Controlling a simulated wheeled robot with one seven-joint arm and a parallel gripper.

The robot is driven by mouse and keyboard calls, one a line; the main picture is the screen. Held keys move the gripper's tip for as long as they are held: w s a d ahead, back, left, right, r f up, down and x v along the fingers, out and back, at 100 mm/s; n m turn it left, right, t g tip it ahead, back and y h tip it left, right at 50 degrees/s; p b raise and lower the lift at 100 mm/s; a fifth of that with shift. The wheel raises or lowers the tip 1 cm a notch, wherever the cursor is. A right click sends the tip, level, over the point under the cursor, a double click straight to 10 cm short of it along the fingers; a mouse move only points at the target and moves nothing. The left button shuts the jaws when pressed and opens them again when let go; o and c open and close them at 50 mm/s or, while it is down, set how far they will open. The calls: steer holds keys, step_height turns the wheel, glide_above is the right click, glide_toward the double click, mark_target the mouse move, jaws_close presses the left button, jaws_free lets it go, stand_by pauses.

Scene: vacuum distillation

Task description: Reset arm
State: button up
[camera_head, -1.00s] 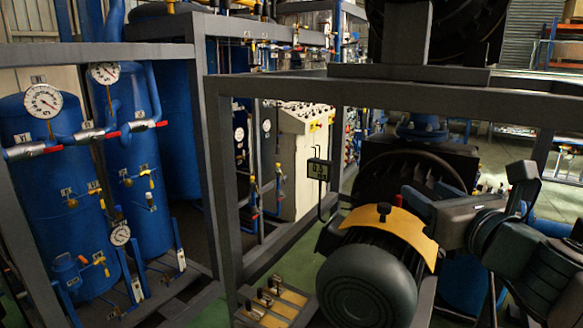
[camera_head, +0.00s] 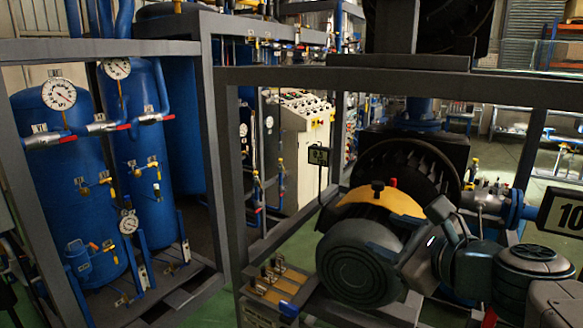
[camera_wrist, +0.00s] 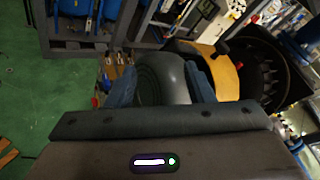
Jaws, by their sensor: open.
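My gripper (camera_wrist: 161,88) shows in the wrist view with its two blue fingers spread apart and nothing held between them. The rounded grey end of a motor (camera_wrist: 165,80) shows beyond and between the fingers; I cannot tell the gap to it. In the head view my arm is folded at the lower right, in front of the motor (camera_head: 358,268) with its yellow cover (camera_head: 385,203). My gripper is mostly hard to make out there against the dark machine.
A grey frame (camera_head: 400,82) surrounds the pump. Blue tanks (camera_head: 62,170) with gauges (camera_head: 59,94) stand at left. A white control cabinet (camera_head: 302,145) stands behind. Green floor (camera_wrist: 50,110) is open at left in the wrist view.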

steer(key=s+a+f+n+g+b, duration=0.1)
steer(key=a+f+n+g, duration=0.1)
steer(key=f+n, duration=0.3)
steer(key=s+a+f+n+g+b, duration=0.2)
steer(key=f+n, duration=0.1)
steer(key=f, duration=0.3)
steer(key=s+d+f+n+g+h+b, duration=0.1)
steer(key=s+f+n+g+h+b, duration=0.1)
steer(key=f+n, duration=0.6)
steer(key=s+d+f+n+g+h+b, duration=0.2)
steer(key=s+f+n+g+h, duration=0.2)
steer(key=f+n, duration=0.3)
steer(key=shift+s+f+n, duration=0.35)
steer(key=shift+s+n, duration=0.45)
steer(key=shift+s, duration=0.1)
steer(key=shift+c, duration=0.3)
